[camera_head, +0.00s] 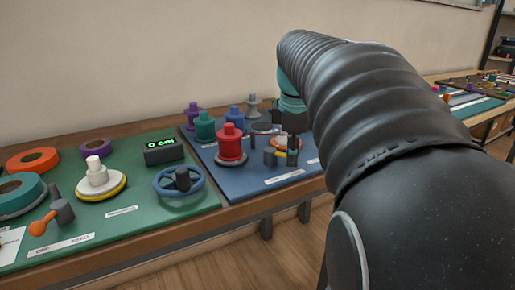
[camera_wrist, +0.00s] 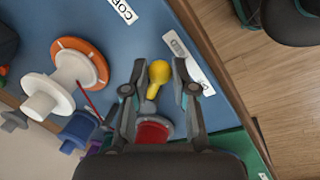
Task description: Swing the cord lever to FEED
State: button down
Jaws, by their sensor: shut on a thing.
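The cord lever has a yellow knob (camera_wrist: 159,72) on a short yellow arm, seen between my fingers in the wrist view. In the head view only a bit of yellow shows beside a grey post (camera_head: 270,157) on the blue board. My gripper (camera_wrist: 160,76) is shut on the lever, with one finger on each side of the knob. In the head view my gripper (camera_head: 291,148) reaches down at the right of the blue board, partly covering the lever. A white label (camera_wrist: 188,66) lies beside the lever; its wording is not readable.
A red spool (camera_head: 231,145) stands left of the lever. A white spool on an orange-rimmed disc (camera_wrist: 75,66) has a thin dark red cord. Several other spools stand behind. The green board (camera_head: 140,215) holds a blue handwheel (camera_head: 180,187), a display (camera_head: 163,151) and an orange-knobbed lever (camera_head: 40,228).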

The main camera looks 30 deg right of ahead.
jog(key=c, duration=1)
grip_release()
jog(key=shift+w, duration=0.1)
jog(key=shift+o, duration=0.2)
notch_tip(320, 180, up, 12)
jog(key=s+a, duration=0.1)
jog(key=s, duration=0.1)
jog(key=shift+a+f, duration=0.15)
